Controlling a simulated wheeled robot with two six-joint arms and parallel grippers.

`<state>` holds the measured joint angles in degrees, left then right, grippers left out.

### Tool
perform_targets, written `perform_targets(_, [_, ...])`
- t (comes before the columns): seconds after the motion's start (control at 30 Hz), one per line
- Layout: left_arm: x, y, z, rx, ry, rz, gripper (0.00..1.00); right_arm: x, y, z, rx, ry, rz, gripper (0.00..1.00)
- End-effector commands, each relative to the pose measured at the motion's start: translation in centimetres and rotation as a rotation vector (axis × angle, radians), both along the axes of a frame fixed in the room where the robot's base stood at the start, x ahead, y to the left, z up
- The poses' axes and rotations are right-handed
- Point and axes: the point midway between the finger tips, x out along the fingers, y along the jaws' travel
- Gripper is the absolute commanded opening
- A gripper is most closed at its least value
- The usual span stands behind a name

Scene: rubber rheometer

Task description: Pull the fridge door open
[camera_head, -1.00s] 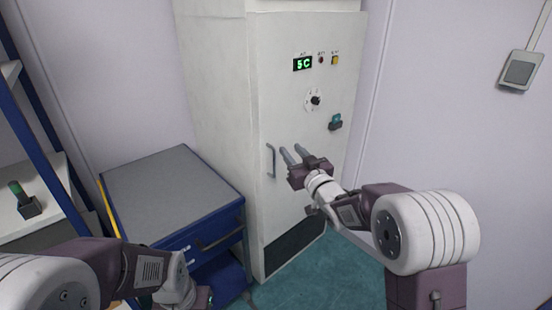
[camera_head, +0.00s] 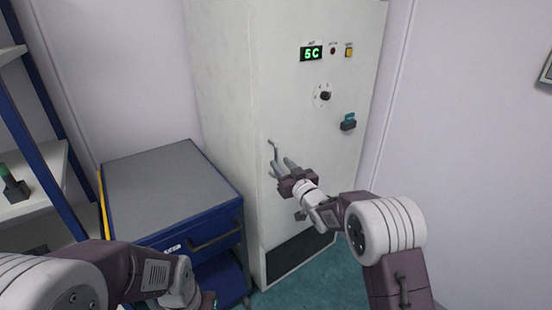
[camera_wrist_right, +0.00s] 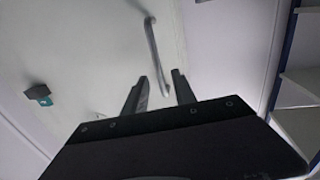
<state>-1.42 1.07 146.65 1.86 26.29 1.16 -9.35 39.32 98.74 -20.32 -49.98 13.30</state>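The fridge (camera_head: 226,100) is a tall pale cabinet with its door (camera_head: 318,170) shut. A slim metal bar handle (camera_head: 272,147) sits upright on the left side of the door. My right gripper (camera_head: 282,165) is open at the handle's lower part. In the right wrist view, the handle (camera_wrist_right: 152,45) runs down between the two open fingertips (camera_wrist_right: 160,82); I cannot tell whether they touch it. My left gripper (camera_head: 207,300) is low at the bottom edge, mostly hidden by its arm, and its fingers do not show.
A blue cabinet with a grey top (camera_head: 165,190) stands left of the fridge. A blue-framed shelf (camera_head: 40,190) is at the far left. The door carries a green 5C display (camera_head: 311,54), a dial (camera_head: 324,95) and a teal-topped part (camera_head: 348,122). Teal floor lies in front.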

Motion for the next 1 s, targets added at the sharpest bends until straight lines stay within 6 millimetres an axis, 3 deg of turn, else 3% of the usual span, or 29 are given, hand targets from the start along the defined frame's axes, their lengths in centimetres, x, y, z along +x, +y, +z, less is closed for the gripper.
perform_targets(0.23, [0.0, 0.0, 0.0, 0.000, 0.001, 0.000, 0.36, 3.6, 1.7, -0.1, 0.000, 0.001, 0.000, 0.32])
perform_targets(0.6, [0.0, 0.0, 0.0, 0.000, 0.001, 0.000, 0.36, 4.4, 2.0, -0.1, -0.001, 0.002, 0.000, 0.32])
perform_targets(0.63, [0.0, 0.0, 0.0, 0.000, 0.001, 0.000, 0.36, 4.4, 2.0, -0.1, -0.001, 0.002, 0.000, 0.30])
perform_targets(0.73, [0.0, 0.0, 0.0, 0.000, 0.001, 0.000, 0.36, 4.4, 2.0, -0.1, -0.001, 0.002, 0.000, 0.02])
perform_targets(1.0, [0.0, 0.0, 0.0, 0.000, 0.001, 0.000, 0.36, 4.3, 2.0, -0.1, -0.001, 0.002, 0.000, 0.00])
